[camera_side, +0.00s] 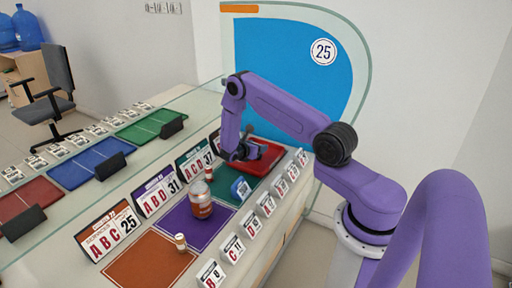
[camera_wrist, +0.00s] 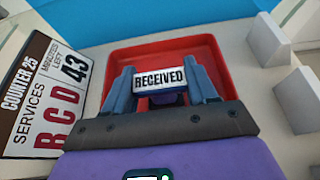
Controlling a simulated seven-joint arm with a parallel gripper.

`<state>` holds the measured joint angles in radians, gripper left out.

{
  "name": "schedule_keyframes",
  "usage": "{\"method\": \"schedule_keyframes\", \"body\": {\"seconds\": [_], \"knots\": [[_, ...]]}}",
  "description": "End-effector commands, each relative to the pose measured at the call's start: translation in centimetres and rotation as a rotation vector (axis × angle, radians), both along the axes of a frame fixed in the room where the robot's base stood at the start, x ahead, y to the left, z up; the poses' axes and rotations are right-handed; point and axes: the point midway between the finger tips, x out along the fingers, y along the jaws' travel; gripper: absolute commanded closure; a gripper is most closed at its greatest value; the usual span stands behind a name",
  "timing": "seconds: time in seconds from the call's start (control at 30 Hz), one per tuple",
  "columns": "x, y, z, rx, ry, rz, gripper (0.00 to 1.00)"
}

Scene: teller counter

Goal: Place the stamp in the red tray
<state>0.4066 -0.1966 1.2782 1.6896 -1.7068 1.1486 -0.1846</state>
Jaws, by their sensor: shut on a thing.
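The stamp, with a white plate reading RECEIVED (camera_wrist: 159,76), sits between the two blue-grey fingers of my gripper (camera_wrist: 162,84) in the wrist view. My gripper is shut on it. The red tray (camera_wrist: 120,62) lies behind and below the stamp in that view, with its rim around the stamp on the far side. In the side view my gripper (camera_side: 250,153) is at the left part of the red tray (camera_side: 272,155) at the counter's far end. The stamp is hard to make out there. Whether the stamp touches the tray floor cannot be told.
A sign (camera_wrist: 42,95) stands left of the tray, and small white blocks (camera_wrist: 268,40) stand to its right. Nearer on the counter are a blue item (camera_side: 240,188), a red-brown jar (camera_side: 200,203) and a small bottle (camera_side: 180,241). A glass panel runs behind the signs.

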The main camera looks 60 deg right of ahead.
Motion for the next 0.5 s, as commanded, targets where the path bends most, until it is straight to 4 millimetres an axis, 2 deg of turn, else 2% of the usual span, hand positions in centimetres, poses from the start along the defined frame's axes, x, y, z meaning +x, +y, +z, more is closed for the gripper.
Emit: {"method": "schedule_keyframes", "body": {"seconds": [0.33,0.37,0.4,0.43,0.5], "knots": [[0.03,0.02,-0.26,-0.001,0.0,0.001,0.74],[0.04,0.03,-0.25,0.0,0.0,0.001,0.36],[0.04,0.02,-0.23,0.0,0.0,0.001,0.23],[0.04,0.03,-0.23,0.0,0.0,0.001,0.17],[0.03,0.03,-0.23,0.0,0.0,0.001,0.17]]}}
